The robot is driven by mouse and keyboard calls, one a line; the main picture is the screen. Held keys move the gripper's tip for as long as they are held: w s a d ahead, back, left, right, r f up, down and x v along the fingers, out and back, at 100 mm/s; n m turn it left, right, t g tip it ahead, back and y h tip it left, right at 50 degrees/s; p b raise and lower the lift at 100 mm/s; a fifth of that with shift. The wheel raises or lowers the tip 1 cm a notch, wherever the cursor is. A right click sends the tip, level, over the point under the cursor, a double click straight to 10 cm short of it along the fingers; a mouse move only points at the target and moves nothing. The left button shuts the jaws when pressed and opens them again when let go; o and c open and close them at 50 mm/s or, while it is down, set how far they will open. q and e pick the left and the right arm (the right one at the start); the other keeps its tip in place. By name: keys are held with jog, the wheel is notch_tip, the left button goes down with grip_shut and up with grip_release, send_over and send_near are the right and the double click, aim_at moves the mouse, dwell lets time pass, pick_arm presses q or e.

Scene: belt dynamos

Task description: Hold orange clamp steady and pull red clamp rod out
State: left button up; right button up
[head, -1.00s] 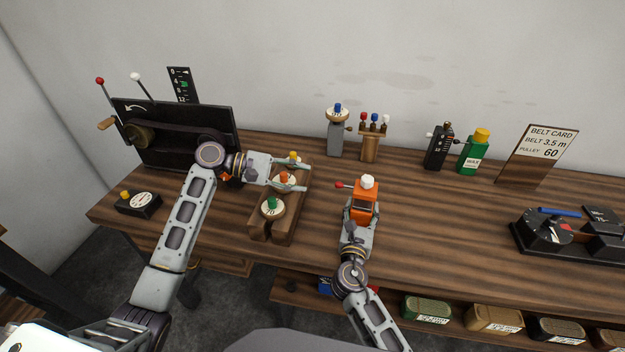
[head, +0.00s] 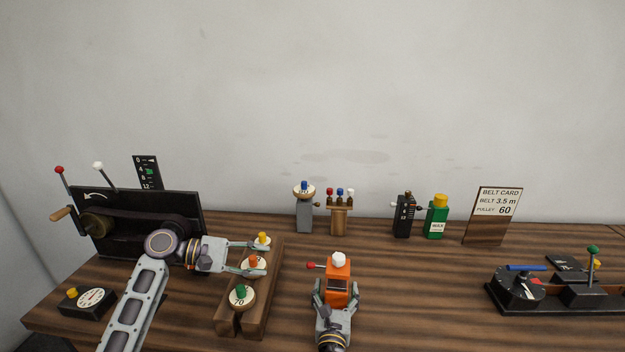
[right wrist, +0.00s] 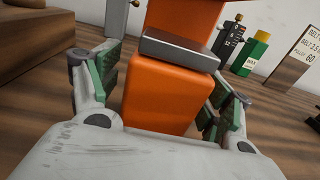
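The orange clamp (head: 341,291) stands upright on the bench, with a white knob on top. Its red-tipped rod (head: 311,265) sticks out to the left near its top. My right gripper (head: 337,288) has its fingers on either side of the clamp body. In the right wrist view the green finger pads flank the orange block (right wrist: 160,95); whether both press on it is unclear. The rod is not seen there. My left gripper (head: 264,257) is open over the wooden rack, its fingers near the orange-knobbed dial, left of the rod and apart from it.
The wooden rack (head: 266,312) holds dials with yellow, orange and green knobs. A black belt machine (head: 140,215) stands at the left. A grey post (head: 304,216), a small peg stand (head: 340,220), a black device (head: 403,216) and a green bottle (head: 436,221) stand behind.

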jog(key=shift+s, duration=0.15)
jog(key=shift+s, duration=0.75)
jog(key=shift+s+a+f, duration=0.1)
jog(key=shift+s+a, duration=0.05)
jog(key=shift+s, duration=0.95)
jog(key=shift+s+a+f, duration=0.15)
jog(key=shift+s, duration=0.9)
jog(key=shift+s+a+f, duration=0.1)
jog(key=shift+s+a, duration=0.05)
jog(key=shift+s, duration=0.95)
jog(key=shift+w+d+r, duration=0.15)
jog(key=shift+w, duration=1.6)
jog(key=shift+w+d+r, duration=0.1)
jog(key=shift+w, duration=1.65)
jog(key=shift+w+d+r, duration=0.1)
jog(key=shift+w+d, duration=0.05)
jog(key=shift+w, duration=0.2)
jog(key=shift+s+d, duration=0.1)
